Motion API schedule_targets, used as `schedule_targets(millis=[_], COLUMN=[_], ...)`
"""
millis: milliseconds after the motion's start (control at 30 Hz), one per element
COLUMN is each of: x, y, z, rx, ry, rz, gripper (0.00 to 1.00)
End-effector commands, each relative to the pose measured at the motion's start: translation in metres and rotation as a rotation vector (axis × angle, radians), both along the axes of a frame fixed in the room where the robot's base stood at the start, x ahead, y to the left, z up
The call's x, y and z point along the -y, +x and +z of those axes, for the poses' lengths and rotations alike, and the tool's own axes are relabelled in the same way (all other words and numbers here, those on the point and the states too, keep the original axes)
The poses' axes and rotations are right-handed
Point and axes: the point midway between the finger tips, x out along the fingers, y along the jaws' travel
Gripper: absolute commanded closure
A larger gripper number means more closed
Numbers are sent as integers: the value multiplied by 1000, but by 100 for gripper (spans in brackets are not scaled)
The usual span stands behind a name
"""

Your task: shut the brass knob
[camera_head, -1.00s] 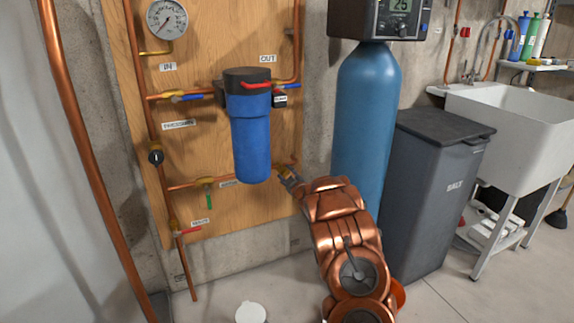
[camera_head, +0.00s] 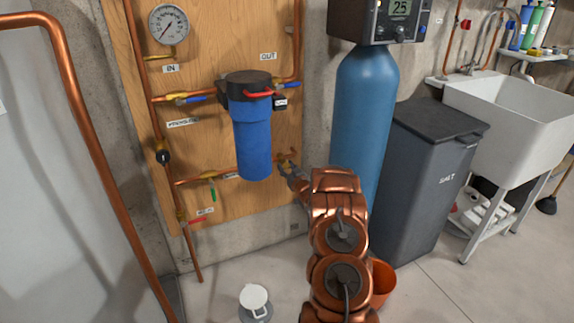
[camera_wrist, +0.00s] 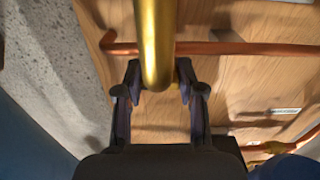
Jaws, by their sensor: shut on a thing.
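In the head view my gripper (camera_head: 287,167) is at the lower right of the wooden panel, at the right end of the lower copper pipe (camera_head: 228,174). In the wrist view a smooth brass piece (camera_wrist: 157,40) comes down from the top edge. Its rounded lower end sits between my gripper's fingertips (camera_wrist: 160,82), which are shut on it. It looks like the brass knob or its fitting; its far side is hidden. In the head view the knob is too small and covered to make out its angle.
The blue filter housing (camera_head: 252,135) hangs just left of my gripper. The blue tank (camera_head: 362,120) and grey salt bin (camera_head: 425,180) stand to the right. An orange bucket (camera_head: 382,284) and white-lidded container (camera_head: 255,298) are on the floor. A copper pipe (camera_head: 90,140) rises at left.

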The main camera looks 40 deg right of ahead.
Motion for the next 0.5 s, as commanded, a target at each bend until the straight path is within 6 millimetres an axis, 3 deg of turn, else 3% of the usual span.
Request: schedule_targets(millis=[500], x=[0], y=[0], z=[0], rx=[14], ry=[38], rz=[0], gripper=[96])
